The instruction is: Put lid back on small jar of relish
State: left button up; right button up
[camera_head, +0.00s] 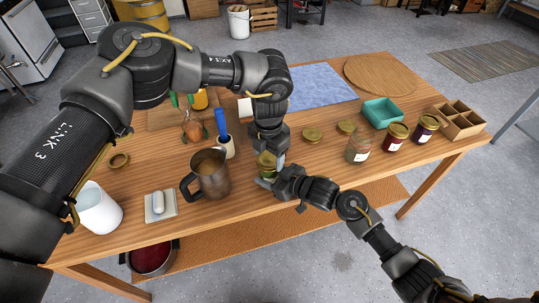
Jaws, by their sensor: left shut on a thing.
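A small jar of green relish (267,172) stands near the front edge of the wooden table, between my two grippers. My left gripper (268,155) points straight down over it and is shut on a gold lid (266,158) at the jar's mouth. I cannot tell whether the lid is seated on the rim. My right gripper (268,182) comes in low from the right, its fingers at the jar's lower part. Whether those fingers are closed on the jar is too small to tell.
A metal pitcher (209,174) stands close left of the jar, with a blue-handled tool (221,125) behind it. An open jar (359,146), filled jars (395,137), a teal tray (381,112) and a divided box (461,122) stand further right.

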pick_arm(q)
jog(key=shift+s+d+f, duration=0.1)
jog(key=shift+s+d, duration=0.15)
jog(key=shift+s, duration=0.3)
pick_arm(e)
jog(key=shift+w+r+t, duration=0.3)
jog(key=shift+w+r, duration=0.15)
jog(key=shift+r, duration=0.35)
pick_arm(q)
jog(key=shift+a+f, duration=0.1)
jog(key=shift+f, duration=0.4)
pick_arm(e)
jog(key=shift+a, duration=0.1)
pick_arm(q)
jog(key=o, duration=0.6)
pick_arm(e)
jog(key=shift+s, duration=0.1)
pick_arm(q)
jog(key=shift+o, duration=0.2)
notch_tip(320, 180, up, 4)
jog(key=shift+w+f, duration=0.1)
jog(key=shift+f, duration=0.15)
pick_arm(e)
jog(key=shift+f, duration=0.1)
pick_arm(q)
jog(key=shift+r, duration=0.4)
pick_arm(e)
jog(key=shift+s+f, duration=0.1)
jog(key=shift+f, duration=0.05)
